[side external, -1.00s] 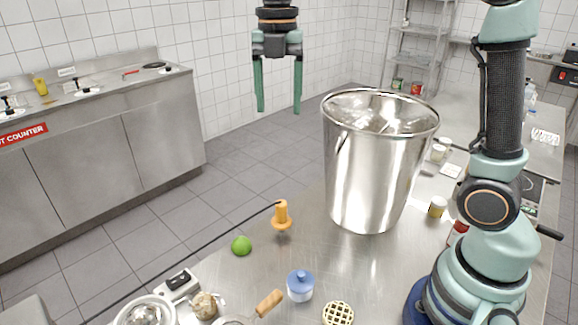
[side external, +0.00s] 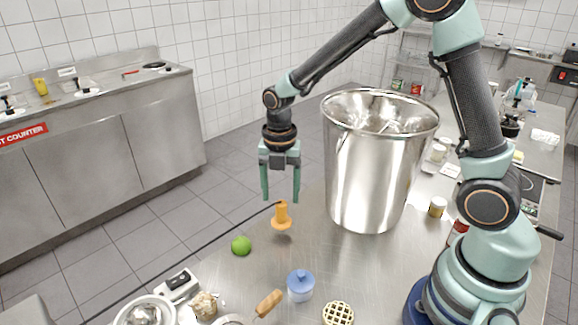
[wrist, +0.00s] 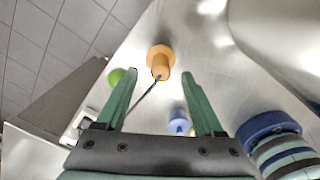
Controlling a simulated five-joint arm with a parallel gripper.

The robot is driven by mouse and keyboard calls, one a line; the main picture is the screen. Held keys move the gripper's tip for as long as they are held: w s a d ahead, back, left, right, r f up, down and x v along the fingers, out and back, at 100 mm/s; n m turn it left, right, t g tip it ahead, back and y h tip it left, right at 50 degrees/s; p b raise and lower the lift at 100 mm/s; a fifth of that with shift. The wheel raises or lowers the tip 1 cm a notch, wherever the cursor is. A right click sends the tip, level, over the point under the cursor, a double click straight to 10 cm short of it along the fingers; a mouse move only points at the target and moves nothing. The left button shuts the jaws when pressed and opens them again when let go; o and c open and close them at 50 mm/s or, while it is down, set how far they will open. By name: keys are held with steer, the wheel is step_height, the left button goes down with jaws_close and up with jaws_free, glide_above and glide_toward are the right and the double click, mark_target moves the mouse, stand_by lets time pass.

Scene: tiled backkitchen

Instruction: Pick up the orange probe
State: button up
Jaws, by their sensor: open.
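The orange probe (side external: 282,216) stands upright on its wide round base on the steel table, with a dark cable running from its top to the left. My gripper (side external: 281,199) points down with its fingertips at about the height of the probe's top in the side view. Its two green fingers are open and hold nothing. In the wrist view the probe (wrist: 160,62) shows beyond and between the fingertips of my gripper (wrist: 159,73). I cannot tell whether a finger touches it.
A tall steel bucket (side external: 365,180) stands close on the right. A green lime (side external: 241,245) lies left of the probe. A blue-lidded jar (side external: 300,285), a wooden-handled tool (side external: 269,303) and a waffle (side external: 338,314) lie nearer the camera. The table's far edge is close behind the probe.

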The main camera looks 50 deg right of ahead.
mark_target(281, 202)
steer(key=shift+s+f, duration=0.1)
steer(key=shift+f, duration=2.65)
steer(key=shift+c, duration=0.2)
jaws_close()
steer(key=shift+r, duration=0.1)
